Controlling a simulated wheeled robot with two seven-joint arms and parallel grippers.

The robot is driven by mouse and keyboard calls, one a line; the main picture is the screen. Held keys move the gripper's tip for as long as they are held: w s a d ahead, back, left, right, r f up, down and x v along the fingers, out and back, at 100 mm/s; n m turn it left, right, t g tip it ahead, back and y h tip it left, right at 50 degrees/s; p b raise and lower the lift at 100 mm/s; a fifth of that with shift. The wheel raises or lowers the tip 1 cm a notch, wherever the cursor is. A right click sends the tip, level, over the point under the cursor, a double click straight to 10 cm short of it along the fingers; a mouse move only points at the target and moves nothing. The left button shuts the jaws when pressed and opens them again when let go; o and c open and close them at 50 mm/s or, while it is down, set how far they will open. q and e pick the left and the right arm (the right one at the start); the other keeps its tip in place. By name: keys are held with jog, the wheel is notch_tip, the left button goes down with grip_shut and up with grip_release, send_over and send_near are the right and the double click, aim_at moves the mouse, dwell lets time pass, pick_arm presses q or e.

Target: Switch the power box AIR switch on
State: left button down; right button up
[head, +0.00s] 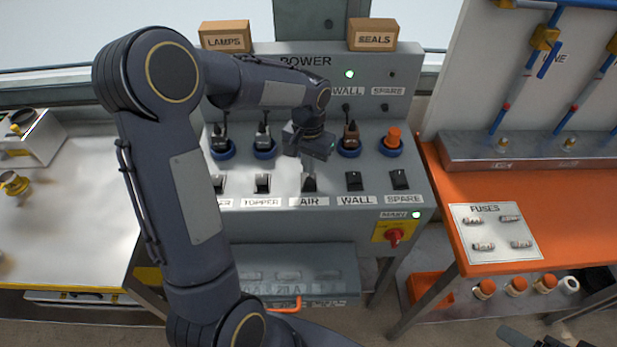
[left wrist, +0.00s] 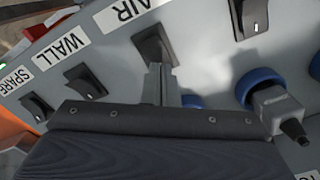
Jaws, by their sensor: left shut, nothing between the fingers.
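The grey power box (head: 345,228) stands in the middle of the head view, with a row of black rocker switches above their labels. The AIR switch (head: 309,185) sits above the AIR label, partly covered by my left gripper (head: 308,165). In the left wrist view the shut, empty fingers (left wrist: 159,72) reach to the AIR switch (left wrist: 152,46). They overlap its lower edge in the picture; I cannot tell whether they touch. The AIR rocker's position and its lamp are hidden. Dark parts at the head view's bottom right may be my right gripper (head: 520,338).
The WALL switch (head: 354,181) and SPARE switch (head: 400,179) sit to the right, the TOPPER switch (head: 263,183) to the left. Plugs in blue-ringed sockets stand above. The green WALL lamp (head: 350,74) is lit. A red main knob (head: 394,237) and orange bench (head: 570,205) are right.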

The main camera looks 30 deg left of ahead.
pick_arm(q)
jog(key=shift+r+p, duration=1.95)
jog(key=shift+r, duration=0.95)
jog(key=s+d+r+t+h, duration=0.1)
jog(key=s+d+r+t, duration=0.1)
jog(key=s+r, duration=0.65)
jog(key=s+d+n+t+h, duration=0.1)
jog(key=s+d, duration=0.4)
jog(key=s, duration=0.8)
jog(key=t+h, duration=0.1)
jog(key=t, duration=0.1)
jog(key=shift+s+d+f+n+t+h, duration=0.15)
jog(key=shift+s+f+n+t+h, duration=0.15)
jog(key=shift+f+h, duration=0.1)
jog(key=shift+r, duration=0.1)
